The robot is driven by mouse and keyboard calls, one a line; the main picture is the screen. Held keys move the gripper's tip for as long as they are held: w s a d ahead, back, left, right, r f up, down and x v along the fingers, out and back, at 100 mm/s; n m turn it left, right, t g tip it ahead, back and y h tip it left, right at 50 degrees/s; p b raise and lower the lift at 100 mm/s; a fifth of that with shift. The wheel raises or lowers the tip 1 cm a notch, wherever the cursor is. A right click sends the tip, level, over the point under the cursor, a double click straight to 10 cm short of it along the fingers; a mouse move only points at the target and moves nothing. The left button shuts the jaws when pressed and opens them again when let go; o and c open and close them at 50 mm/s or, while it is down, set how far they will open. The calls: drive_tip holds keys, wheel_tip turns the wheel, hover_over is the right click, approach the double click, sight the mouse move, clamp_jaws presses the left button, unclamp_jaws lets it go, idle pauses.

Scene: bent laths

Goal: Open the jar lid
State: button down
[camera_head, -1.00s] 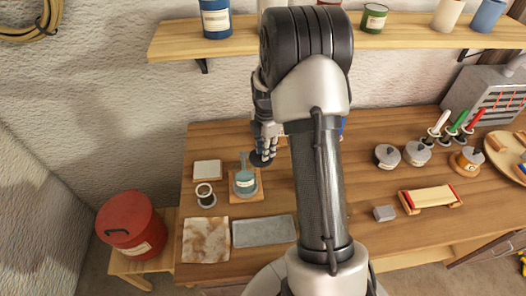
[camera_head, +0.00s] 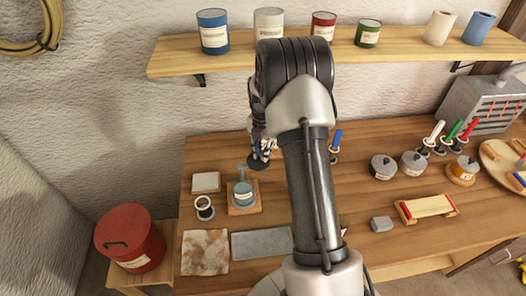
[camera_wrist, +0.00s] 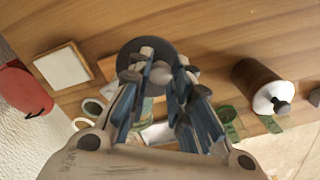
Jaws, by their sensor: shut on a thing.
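A teal jar (camera_head: 243,196) stands upright on a small wooden board at the left of the bench, with a slim upright piece at its top. My gripper (camera_head: 262,152) is above and slightly right of it, beyond the jar's top in the picture. The gripper is shut on a dark round lid (camera_head: 257,164), which appears apart from the jar. In the wrist view my gripper's fingers (camera_wrist: 160,74) close at the edge of the lid (camera_wrist: 136,50). There the fingers and palm hide most of the jar.
A white tile (camera_head: 206,182) and a small ring-topped cup (camera_head: 204,208) stand left of the jar. A grey slab (camera_head: 262,244) lies in front. Grey lidded pots (camera_head: 383,167) stand to the right. A shelf (camera_head: 390,58) with tins runs behind. A red bin (camera_head: 130,245) stands at lower left.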

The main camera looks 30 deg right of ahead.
sight(262, 153)
drive_tip(key=shift+w, duration=0.1)
drive_tip(key=c, duration=1.4)
unclamp_jaws()
drive_tip(key=shift+r, duration=3.8)
